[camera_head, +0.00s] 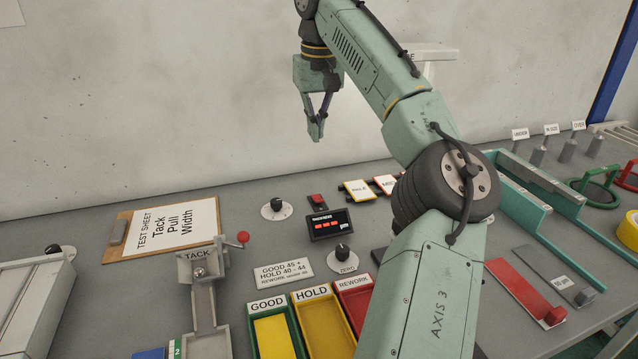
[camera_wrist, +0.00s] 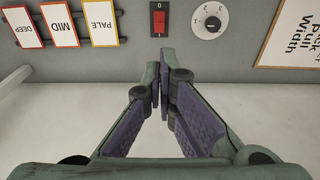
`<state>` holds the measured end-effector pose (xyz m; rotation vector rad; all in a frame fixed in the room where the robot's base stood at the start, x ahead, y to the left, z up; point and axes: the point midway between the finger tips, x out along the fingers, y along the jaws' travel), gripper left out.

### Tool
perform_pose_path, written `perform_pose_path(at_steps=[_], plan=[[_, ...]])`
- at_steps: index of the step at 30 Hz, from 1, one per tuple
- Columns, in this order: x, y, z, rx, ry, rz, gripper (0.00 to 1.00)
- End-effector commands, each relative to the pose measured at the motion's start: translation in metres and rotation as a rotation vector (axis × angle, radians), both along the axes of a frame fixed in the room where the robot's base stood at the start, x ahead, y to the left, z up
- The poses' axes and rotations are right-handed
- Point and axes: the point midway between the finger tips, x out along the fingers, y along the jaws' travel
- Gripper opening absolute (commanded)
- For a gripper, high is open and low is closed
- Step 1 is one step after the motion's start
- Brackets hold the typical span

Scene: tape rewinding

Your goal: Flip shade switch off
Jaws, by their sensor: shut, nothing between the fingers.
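The red rocker switch (camera_head: 318,199) sits on the bench near the wall, behind the small display. In the wrist view the switch (camera_wrist: 159,22) shows as a red rocker in a dark housing, with a 0 mark and a 1 mark at its two ends. I cannot tell which end is pressed in. My gripper (camera_head: 316,132) hangs above the bench in front of the wall, pointing down, apart from the switch. In the wrist view my gripper (camera_wrist: 163,82) has its fingertips together, shut and empty, with the switch beyond them near the top edge.
A white dial (camera_head: 275,208) lies left of the switch; shade cards PALE (camera_wrist: 100,22), MID (camera_wrist: 59,23) and DEEP (camera_wrist: 21,27) are on its other side. A display (camera_head: 328,224) and a ZERO knob (camera_head: 342,252) stand in front. My arm hides part of the bench and a wall sign.

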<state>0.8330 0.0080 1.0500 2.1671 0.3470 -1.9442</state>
Motion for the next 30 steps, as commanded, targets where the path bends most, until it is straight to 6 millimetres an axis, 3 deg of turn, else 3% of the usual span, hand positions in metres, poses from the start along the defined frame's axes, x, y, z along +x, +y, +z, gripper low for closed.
perform_pose_path(at_steps=[8, 14, 23, 30], plan=[[0.001, 0.000, -0.007, 0.000, 0.000, -0.002, 0.00], [0.004, 0.000, -0.038, -0.003, 0.000, -0.002, 0.00], [0.010, 0.003, -0.100, -0.002, 0.000, -0.002, 0.00], [-0.002, -0.001, -0.128, -0.003, -0.003, -0.002, 0.00]])
